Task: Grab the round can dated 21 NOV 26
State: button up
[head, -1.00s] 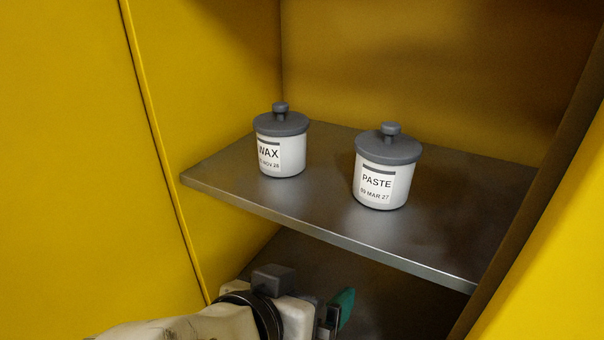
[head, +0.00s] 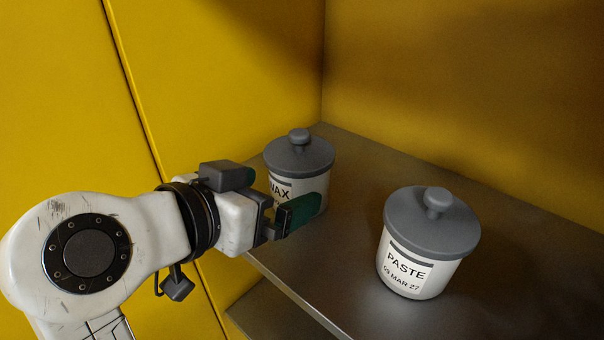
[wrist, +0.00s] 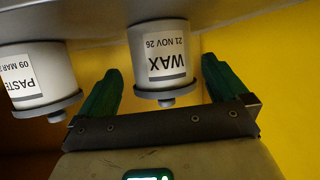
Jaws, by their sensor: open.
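The WAX can (head: 299,158) is a white round can with a grey knobbed lid, upright on the metal shelf. In the wrist view, upside down, its label (wrist: 166,57) reads WAX, 21 NOV 26. My gripper (head: 288,190) is open with green fingers, close in front of this can. In the wrist view the can shows between the two fingertips (wrist: 161,65), with a gap on each side. In the head view the near finger hides the can's lower front. Whether the fingers reach around its sides is hard to tell.
A similar PASTE can (head: 433,238), dated 09 MAR 27, stands to the right; it also shows at the left of the wrist view (wrist: 35,75). The metal shelf (head: 510,235) is clear between and behind them. A yellow cabinet wall (head: 230,80) rises close on the left.

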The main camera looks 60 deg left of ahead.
aim_at(281, 189)
jog(key=shift+f+p+x, duration=0.15)
jog(key=shift+p+x, duration=0.5)
jog(key=shift+x, duration=0.8)
jog(key=shift+f+p+x, duration=0.15)
jog(key=shift+p+x, duration=0.45)
jog(key=shift+x, duration=0.85)
jog(key=shift+s, duration=0.1)
jog(key=shift+c, duration=0.2)
jog(key=c, duration=1.3)
jog(key=shift+r, duration=0.2)
jog(key=shift+c, duration=0.2)
